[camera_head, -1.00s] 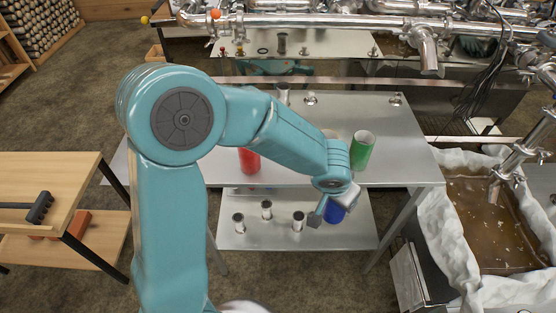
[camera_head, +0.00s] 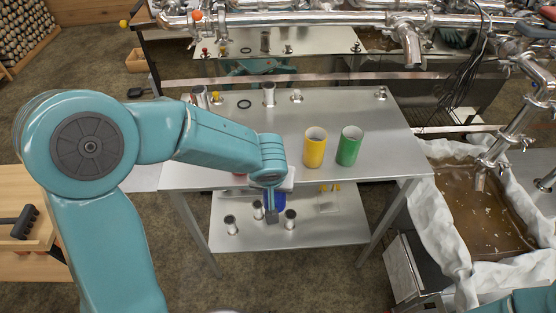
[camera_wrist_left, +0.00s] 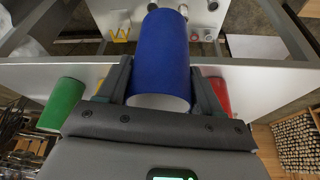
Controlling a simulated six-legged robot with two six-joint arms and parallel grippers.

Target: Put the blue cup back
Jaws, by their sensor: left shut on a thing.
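My left gripper (camera_head: 271,205) is shut on the blue cup (camera_head: 280,200), in front of the table and below its top. The arm hides part of the cup in the head view. In the left wrist view the blue cup (camera_wrist_left: 163,55) lies between both fingers of the gripper (camera_wrist_left: 163,85). A yellow cup (camera_head: 315,149) and a green cup (camera_head: 349,147) stand upright side by side on the metal table top (camera_head: 375,125). A red cup (camera_wrist_left: 220,92) shows in the wrist view; in the head view my arm nearly hides it. My right gripper is not in view.
The lower shelf (camera_head: 305,234) holds several short metal cylinders (camera_head: 231,224) close to the held cup, and small yellow pieces (camera_head: 331,187). A lined tub of brown liquid (camera_head: 480,215) stands at the right. A wooden bench (camera_head: 25,262) is at the left.

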